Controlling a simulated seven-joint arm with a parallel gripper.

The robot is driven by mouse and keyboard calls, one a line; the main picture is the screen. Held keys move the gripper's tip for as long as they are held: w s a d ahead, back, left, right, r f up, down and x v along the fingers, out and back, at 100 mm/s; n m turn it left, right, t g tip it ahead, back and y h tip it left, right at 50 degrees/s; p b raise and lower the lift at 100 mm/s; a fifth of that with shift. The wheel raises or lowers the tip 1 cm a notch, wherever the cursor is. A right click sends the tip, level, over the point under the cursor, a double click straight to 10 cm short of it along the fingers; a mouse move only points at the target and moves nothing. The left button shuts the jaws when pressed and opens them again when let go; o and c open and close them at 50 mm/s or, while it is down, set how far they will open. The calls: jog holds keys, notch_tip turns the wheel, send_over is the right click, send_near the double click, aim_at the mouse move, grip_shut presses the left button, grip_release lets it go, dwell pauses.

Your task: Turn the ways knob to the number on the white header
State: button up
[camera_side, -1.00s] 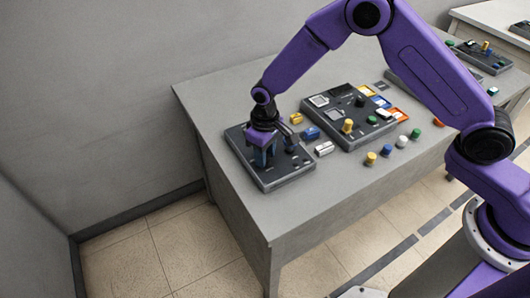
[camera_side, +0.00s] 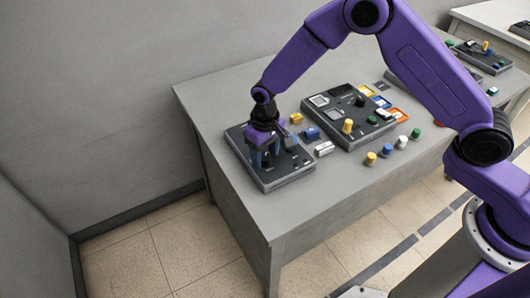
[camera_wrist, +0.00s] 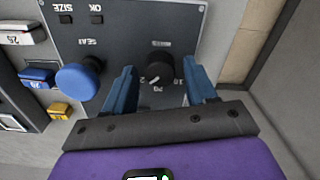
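A small black knob (camera_wrist: 160,67) with a pale pointer mark sits on the dark grey panel (camera_wrist: 112,38) in the wrist view. Its label is upside down and blurred, and a "10" shows beside it. My gripper (camera_wrist: 162,72) is open, with one blue finger on each side of this knob and a visible gap to each. In the side view my gripper (camera_side: 266,160) is low over the panel (camera_side: 287,178) and hides the knob. A white header block (camera_wrist: 20,34) lies beside the panel, also in the side view (camera_side: 323,149); its number looks upside down, perhaps 25.
A blue knob (camera_wrist: 77,82) labelled SEAT stands close to my left finger. A blue block (camera_wrist: 36,77) and a yellow block (camera_wrist: 60,110) lie beside the panel. A second panel (camera_side: 340,132) with blocks and pegs stands to the right.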

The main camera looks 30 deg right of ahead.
aim_at(265, 157)
dwell(0.3)
notch_tip(265, 157, up, 17)
jog(key=shift+r, duration=0.2)
dwell(0.4)
